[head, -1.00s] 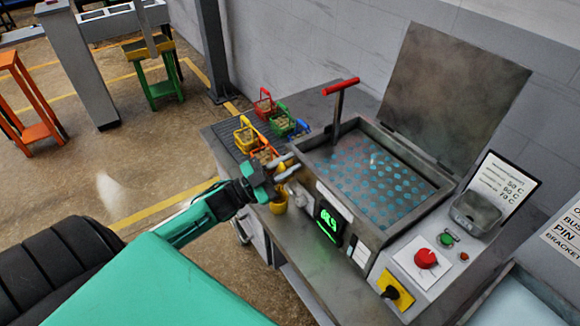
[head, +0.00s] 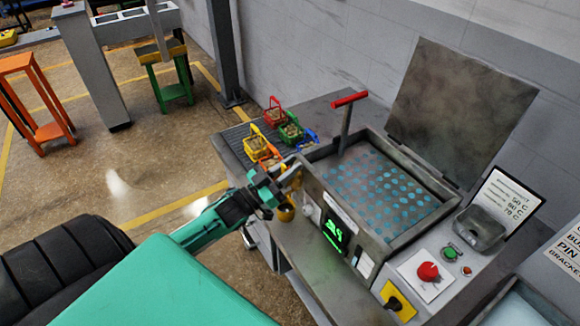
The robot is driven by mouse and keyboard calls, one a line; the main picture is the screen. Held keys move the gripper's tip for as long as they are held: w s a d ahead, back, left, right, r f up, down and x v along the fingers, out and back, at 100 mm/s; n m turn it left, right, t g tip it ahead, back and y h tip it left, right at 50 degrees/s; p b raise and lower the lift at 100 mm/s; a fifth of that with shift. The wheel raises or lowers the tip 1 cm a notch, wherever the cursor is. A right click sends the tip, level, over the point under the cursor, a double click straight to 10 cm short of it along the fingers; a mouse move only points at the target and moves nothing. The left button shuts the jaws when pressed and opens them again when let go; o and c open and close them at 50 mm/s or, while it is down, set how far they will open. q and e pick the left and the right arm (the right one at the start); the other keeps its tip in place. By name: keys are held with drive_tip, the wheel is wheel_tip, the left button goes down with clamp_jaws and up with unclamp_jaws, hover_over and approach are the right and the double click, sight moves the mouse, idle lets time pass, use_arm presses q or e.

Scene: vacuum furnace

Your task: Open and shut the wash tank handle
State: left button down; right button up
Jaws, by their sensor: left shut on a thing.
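The wash tank (head: 400,225) is a grey metal basin with bluish round dots inside, and its lid (head: 460,110) stands raised at the back. My left gripper (head: 290,174) is at the tank's front left corner, shut on the wash tank handle, which the fingers mostly hide. A yellow cup-like part (head: 285,213) and a pale round knob (head: 307,208) sit just below the gripper. A separate T-shaped lever with a red grip (head: 349,99) stands upright at the tank's left rear. My right gripper is not in view.
Several small coloured baskets (head: 275,116) stand on the ribbed bench left of the tank.

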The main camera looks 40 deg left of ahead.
use_arm(q)
drive_tip(key=shift+f, duration=0.1)
drive_tip(key=c, duration=1.3)
unclamp_jaws()
drive_tip(key=shift+s, duration=0.1)
drive_tip(key=shift+s+a+f, duration=0.15)
drive_tip(key=shift+s+f, duration=0.05)
drive_tip(key=shift+s, duration=0.05)
drive_tip(key=shift+b+v, duration=2.4)
drive_tip(key=shift+v, duration=4.1)
